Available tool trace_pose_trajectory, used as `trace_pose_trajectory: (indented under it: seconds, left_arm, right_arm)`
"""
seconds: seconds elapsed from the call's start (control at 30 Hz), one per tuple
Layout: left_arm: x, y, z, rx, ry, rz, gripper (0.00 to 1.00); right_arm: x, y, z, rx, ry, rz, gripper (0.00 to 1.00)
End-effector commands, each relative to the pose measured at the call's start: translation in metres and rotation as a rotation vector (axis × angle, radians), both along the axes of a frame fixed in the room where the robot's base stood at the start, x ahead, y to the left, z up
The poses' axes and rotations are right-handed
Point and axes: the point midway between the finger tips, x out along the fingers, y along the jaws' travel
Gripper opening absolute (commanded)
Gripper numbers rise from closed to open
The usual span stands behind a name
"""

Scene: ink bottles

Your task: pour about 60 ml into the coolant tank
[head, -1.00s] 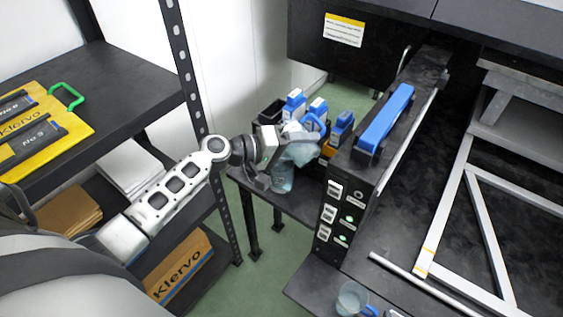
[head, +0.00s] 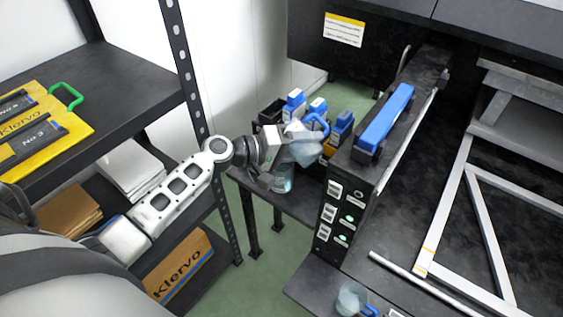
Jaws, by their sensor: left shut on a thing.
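My left gripper (head: 277,155) reaches in from the left and is shut on a clear jug (head: 303,151) with a blue handle (head: 319,124). The jug appears tilted, but its mouth and liquid level are hard to make out. A clear vessel with pale blue liquid (head: 283,183) shows just under the gripper, partly hidden by it; I cannot tell whether it is the coolant tank. No tank label is readable. My right gripper is not in view.
Blue-and-white bottles (head: 294,103) and an open black bin (head: 270,112) stand behind the gripper. A black machine with a blue bar (head: 385,118) rises close on the right. Another clear beaker (head: 351,299) sits at the bottom. A shelf rack (head: 110,85) stands left.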

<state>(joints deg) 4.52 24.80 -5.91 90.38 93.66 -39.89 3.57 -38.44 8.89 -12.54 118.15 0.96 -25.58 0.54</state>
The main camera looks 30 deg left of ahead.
Motion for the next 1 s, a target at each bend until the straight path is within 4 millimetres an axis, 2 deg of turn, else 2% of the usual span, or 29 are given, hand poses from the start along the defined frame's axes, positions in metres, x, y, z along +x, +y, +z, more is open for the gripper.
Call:
trace_pose_trajectory:
  seconds: [1.0]
  left_arm:
    - [-0.0054,-0.0062,0.0040,-0.057,0.024,0.000,0.32]
  right_arm:
    - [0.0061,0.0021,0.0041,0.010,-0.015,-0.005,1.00]
